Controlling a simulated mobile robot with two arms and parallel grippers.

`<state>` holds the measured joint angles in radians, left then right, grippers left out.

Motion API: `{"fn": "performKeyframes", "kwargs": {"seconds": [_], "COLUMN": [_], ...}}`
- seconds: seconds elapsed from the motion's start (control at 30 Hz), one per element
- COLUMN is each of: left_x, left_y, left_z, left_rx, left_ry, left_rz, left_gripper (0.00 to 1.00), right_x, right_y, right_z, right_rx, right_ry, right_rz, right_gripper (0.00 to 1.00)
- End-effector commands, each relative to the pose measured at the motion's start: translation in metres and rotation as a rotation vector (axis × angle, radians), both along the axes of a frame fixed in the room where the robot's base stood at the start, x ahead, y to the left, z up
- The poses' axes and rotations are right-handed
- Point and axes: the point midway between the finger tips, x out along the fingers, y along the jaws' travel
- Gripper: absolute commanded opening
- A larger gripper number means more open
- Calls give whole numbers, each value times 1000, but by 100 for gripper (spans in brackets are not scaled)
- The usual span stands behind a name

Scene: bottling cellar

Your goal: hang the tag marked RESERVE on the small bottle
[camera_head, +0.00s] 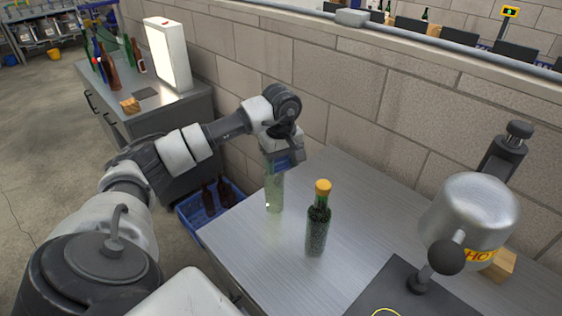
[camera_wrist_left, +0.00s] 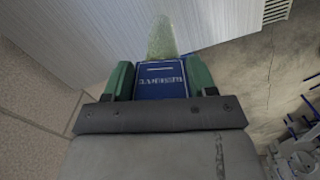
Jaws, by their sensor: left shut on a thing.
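My left gripper (camera_head: 287,160) is shut on a blue tag (camera_wrist_left: 161,80), held between its green fingers. White lettering on the tag appears upside down in the left wrist view and looks like RESERVE. A pale green clear bottle (camera_head: 274,194) stands upright on the grey table, directly below and behind the gripper. Its top is hidden by the gripper. It also shows past the tag in the left wrist view (camera_wrist_left: 161,36). I cannot tell whether the tag is around its neck. A dark green bottle (camera_head: 317,230) with a yellow cap stands to the right, apart from the gripper.
A metal dome marked HOT (camera_head: 470,218) on a stand with a black knob is at the right of the table (camera_head: 270,255). A wooden block (camera_head: 499,265) lies behind it. A blue crate (camera_head: 190,217) with brown bottles is beyond the left edge. A block wall runs behind.

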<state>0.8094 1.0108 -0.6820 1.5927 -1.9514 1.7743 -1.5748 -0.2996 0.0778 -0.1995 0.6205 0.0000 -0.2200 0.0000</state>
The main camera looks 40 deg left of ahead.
Motion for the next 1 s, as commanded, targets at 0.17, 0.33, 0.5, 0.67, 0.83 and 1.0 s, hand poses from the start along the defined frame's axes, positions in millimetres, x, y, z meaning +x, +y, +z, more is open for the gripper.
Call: {"fn": "performKeyframes", "kwargs": {"seconds": [0.17, 0.33, 0.5, 0.67, 0.83, 1.0], "left_x": [0, 0, 0, 0, 0, 0], "left_y": [0, 0, 0, 0, 0, 0], "left_z": [-1, -5, -11, -12, -12, -13], "left_rx": [0, 0, 0, 0, 0, 0], "left_ry": [0, -1, -1, -1, -1, 0], "left_rz": [0, 0, 0, 0, 0, 0], "left_gripper": [49, 49, 49, 49, 49, 49], "right_x": [0, 0, 0, 0, 0, 0], "right_y": [0, 0, 0, 0, -1, -2], "right_z": [-1, -5, -10, -11, -10, -12], "right_rx": [0, 0, 0, 0, -1, -2], "right_ry": [0, 0, 1, 1, 1, 1], "right_rz": [0, 1, 1, 1, 1, 2], "right_gripper": [64, 64, 64, 64, 64, 64]}}
